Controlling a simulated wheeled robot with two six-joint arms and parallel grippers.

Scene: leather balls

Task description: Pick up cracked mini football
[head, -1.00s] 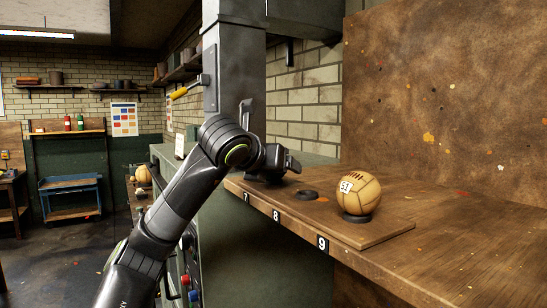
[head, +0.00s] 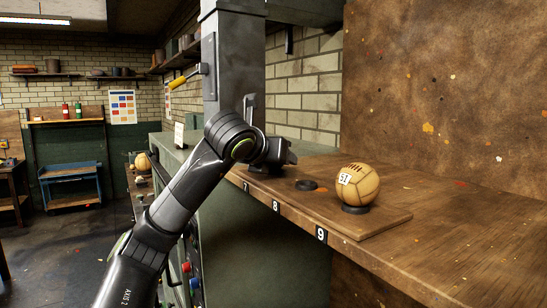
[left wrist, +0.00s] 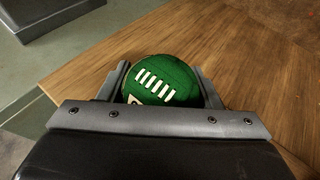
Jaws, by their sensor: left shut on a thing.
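My left gripper (head: 288,153) is at the far end of the wooden board, near label 7. In the left wrist view, my left gripper (left wrist: 163,82) is shut on a small green football (left wrist: 162,78) with white laces. A finger lies on each side of the ball, and a pale mark shows at its lower edge. I cannot make out any cracks on it. In the head view this ball is hidden behind the gripper. My right gripper is not in view.
A tan laced ball (head: 358,186) tagged 51 sits on a dark ring near label 9. An empty dark ring (head: 306,185) lies near label 8. The wooden board (head: 375,222) rests on a bench against a brown wall panel (head: 440,100). Another tan ball (head: 142,161) stands further back left.

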